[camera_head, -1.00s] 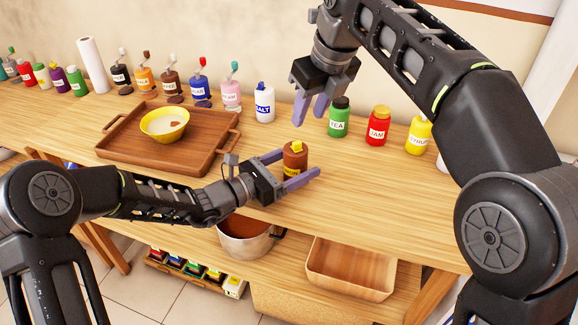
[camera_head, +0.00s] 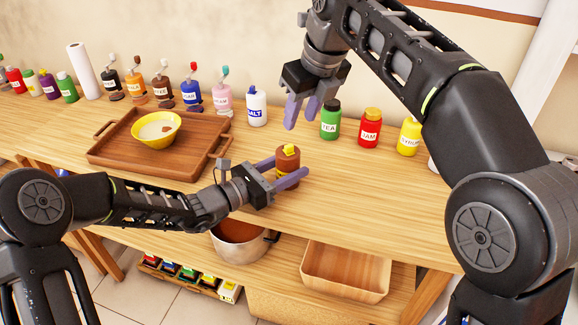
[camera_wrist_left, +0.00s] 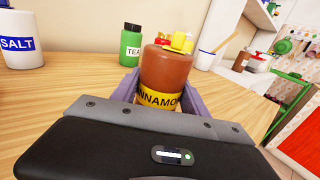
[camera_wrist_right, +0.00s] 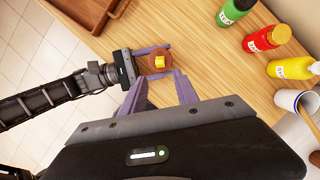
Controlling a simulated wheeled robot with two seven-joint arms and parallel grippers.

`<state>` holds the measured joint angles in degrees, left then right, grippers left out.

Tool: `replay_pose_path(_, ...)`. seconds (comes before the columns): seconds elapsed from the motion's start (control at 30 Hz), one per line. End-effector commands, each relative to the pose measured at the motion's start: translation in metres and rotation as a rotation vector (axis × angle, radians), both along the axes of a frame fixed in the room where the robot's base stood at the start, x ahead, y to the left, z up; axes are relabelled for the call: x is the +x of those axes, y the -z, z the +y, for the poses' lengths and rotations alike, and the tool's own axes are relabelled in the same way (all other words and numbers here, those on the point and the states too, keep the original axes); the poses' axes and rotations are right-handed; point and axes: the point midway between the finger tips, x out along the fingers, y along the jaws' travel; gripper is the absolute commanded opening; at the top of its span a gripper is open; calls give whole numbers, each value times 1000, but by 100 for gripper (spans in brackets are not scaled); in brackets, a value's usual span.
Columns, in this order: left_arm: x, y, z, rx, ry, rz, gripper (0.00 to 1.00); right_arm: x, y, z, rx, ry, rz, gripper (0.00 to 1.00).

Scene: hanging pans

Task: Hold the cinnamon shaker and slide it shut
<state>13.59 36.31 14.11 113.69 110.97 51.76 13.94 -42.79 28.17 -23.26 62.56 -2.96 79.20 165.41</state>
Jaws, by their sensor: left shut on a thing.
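The brown cinnamon shaker (camera_head: 287,163) stands upright near the table's front edge, with a yellow slider (camera_head: 289,149) on top. In the left wrist view the shaker (camera_wrist_left: 166,71) shows its yellow label between the fingers. My left gripper (camera_head: 285,173) is shut on its sides, low on the body. My right gripper (camera_head: 302,108) is open and empty, above and behind the shaker, pointing down. In the right wrist view the shaker (camera_wrist_right: 153,72) and its yellow slider (camera_wrist_right: 160,62) lie beyond the open fingertips. I cannot tell whether the slider is open or shut.
The salt (camera_head: 256,107), tea (camera_head: 330,120), jam (camera_head: 370,129) and a yellow bottle (camera_head: 409,137) stand behind the shaker. A wooden tray (camera_head: 105,152) with a yellow bowl (camera_head: 157,130) is to the left. The table to the shaker's right is clear.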

Motion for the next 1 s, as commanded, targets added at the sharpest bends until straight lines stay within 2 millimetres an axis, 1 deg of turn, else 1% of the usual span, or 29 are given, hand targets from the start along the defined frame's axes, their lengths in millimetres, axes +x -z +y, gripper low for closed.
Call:
replay_pose_path(0.07, 0, 0, 0, 0, 0, 0, 6, 0, 0, 0, 0, 0, 0, 36)
replay_pose_path(0.27, 0, 0, 0, 0, 0, 0, 6, -2, 0, -5, -9, -32, -19, 19)
replay_pose_path(0.37, 0, 0, 0, 0, 0, 0, 6, -5, 0, -13, -25, -95, -58, 11)
replay_pose_path(0.5, 0, 0, 0, 0, 0, 0, 6, -14, 1, -29, -77, -260, -158, 0)
replay_pose_path(0.57, 0, 0, 0, 0, 0, 0, 6, -21, 3, -36, -113, -356, -217, 0)
replay_pose_path(0.73, 0, 0, 0, 0, 0, 0, 6, -46, 8, -49, -251, -673, -419, 0)
replay_pose_path(0.9, 0, 0, 0, 0, 0, 0, 6, -76, 15, -50, -409, -966, -612, 0)
replay_pose_path(1.0, 0, 0, 0, 0, 0, 0, 6, -89, 19, -48, -485, -1087, -692, 0)
